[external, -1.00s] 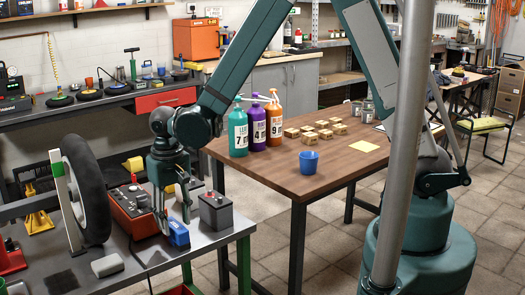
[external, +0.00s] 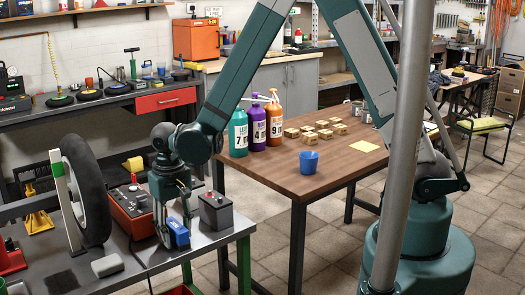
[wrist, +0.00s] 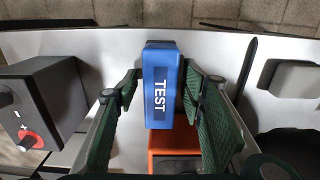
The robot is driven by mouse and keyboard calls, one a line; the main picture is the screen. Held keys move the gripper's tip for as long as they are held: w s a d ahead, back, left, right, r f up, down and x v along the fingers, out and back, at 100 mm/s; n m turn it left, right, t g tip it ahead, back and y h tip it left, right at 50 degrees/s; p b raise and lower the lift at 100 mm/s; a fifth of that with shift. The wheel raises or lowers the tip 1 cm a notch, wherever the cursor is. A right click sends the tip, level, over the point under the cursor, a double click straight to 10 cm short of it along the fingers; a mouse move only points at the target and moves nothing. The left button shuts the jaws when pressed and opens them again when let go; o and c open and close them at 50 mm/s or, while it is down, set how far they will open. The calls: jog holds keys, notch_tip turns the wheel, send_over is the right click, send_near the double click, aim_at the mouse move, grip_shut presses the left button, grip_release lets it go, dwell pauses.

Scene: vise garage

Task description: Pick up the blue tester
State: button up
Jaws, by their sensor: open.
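The blue tester (external: 177,232) stands on the grey metal workbench near its front edge. In the wrist view the tester (wrist: 160,88) shows its white TEST label and sits between my two green fingers. My gripper (external: 175,222) points down over it in the external view. In the wrist view my gripper (wrist: 162,92) is open, with one finger on each side of the tester. A small gap shows at the left finger; whether the right finger touches is hard to tell.
A wheel (external: 82,190) stands further left. A grey block (external: 107,265) lies near the bench's front edge. A wooden table (external: 290,178) is behind.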

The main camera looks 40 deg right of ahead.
aim_at(175, 225)
jog(key=c, duration=1.1)
jog(key=shift+o, duration=0.2)
jog(key=shift+r, duration=0.15)
jog(key=shift+r+p, duration=1.15)
jog(key=shift+r, duration=3.75)
